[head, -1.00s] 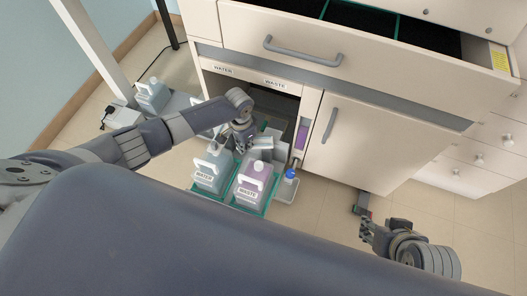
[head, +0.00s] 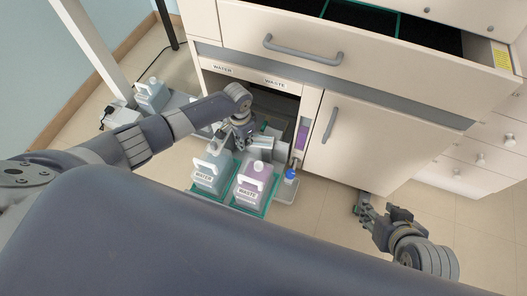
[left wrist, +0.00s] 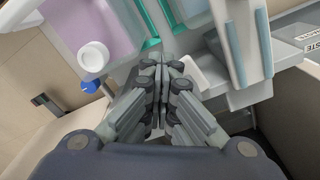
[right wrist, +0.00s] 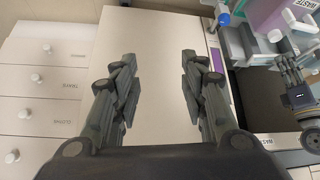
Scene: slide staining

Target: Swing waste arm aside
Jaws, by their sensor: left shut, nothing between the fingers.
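The purple waste jug (head: 250,185) stands upright in a green-edged tray, with a white cap. In the left wrist view its white cap (left wrist: 93,55) is at upper left. A grey arm-like part (head: 267,150) lies behind the jug, in front of the cabinet opening; I take it for the waste arm, but its outline is partly hidden. My left gripper (head: 243,140) is just left of this part. In the left wrist view my left gripper (left wrist: 160,95) is shut and empty, close to pale grey parts (left wrist: 245,40). My right gripper (head: 383,217) is open and empty.
The water jug (head: 208,172) stands left of the waste jug. A blue knob (head: 290,174) sits to the right of the tray (head: 262,212). A cabinet door (head: 350,140) and an open drawer (head: 370,58) are above and right. Another jug (head: 152,95) stands at far left.

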